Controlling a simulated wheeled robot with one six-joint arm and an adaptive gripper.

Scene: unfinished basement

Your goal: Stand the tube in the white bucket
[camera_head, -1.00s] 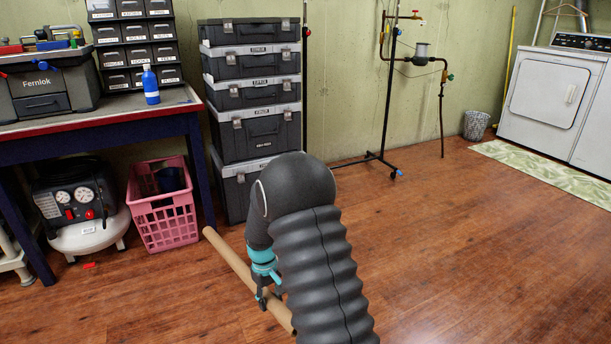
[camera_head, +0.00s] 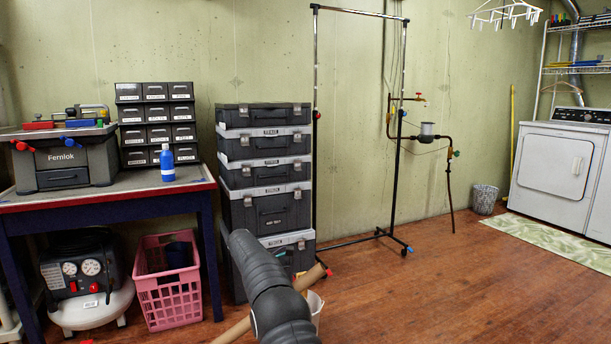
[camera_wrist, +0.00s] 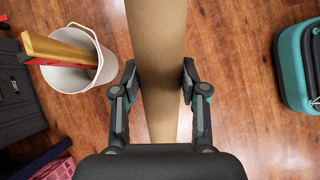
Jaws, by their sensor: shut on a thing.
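The tube (camera_wrist: 158,35) is long, brown and cardboard-like. My gripper (camera_wrist: 160,85) is shut on it in the wrist view, one finger on each side. In the head view the tube (camera_head: 311,279) slants up to the right behind my arm, held off the floor; my arm hides its middle and my gripper. The white bucket (camera_wrist: 66,79) stands on the floor left of the tube in the wrist view, apart from it. A yellow and red bar-like thing (camera_wrist: 57,49) leans in the bucket. The bucket (camera_head: 316,307) shows partly in the head view, right of my arm.
Stacked dark toolboxes (camera_head: 268,170) stand against the wall behind my arm. A pink crate (camera_head: 171,296) and a compressor (camera_head: 88,275) are at the left by the workbench (camera_head: 100,197). A teal case-like object (camera_wrist: 293,65) is right of the tube.

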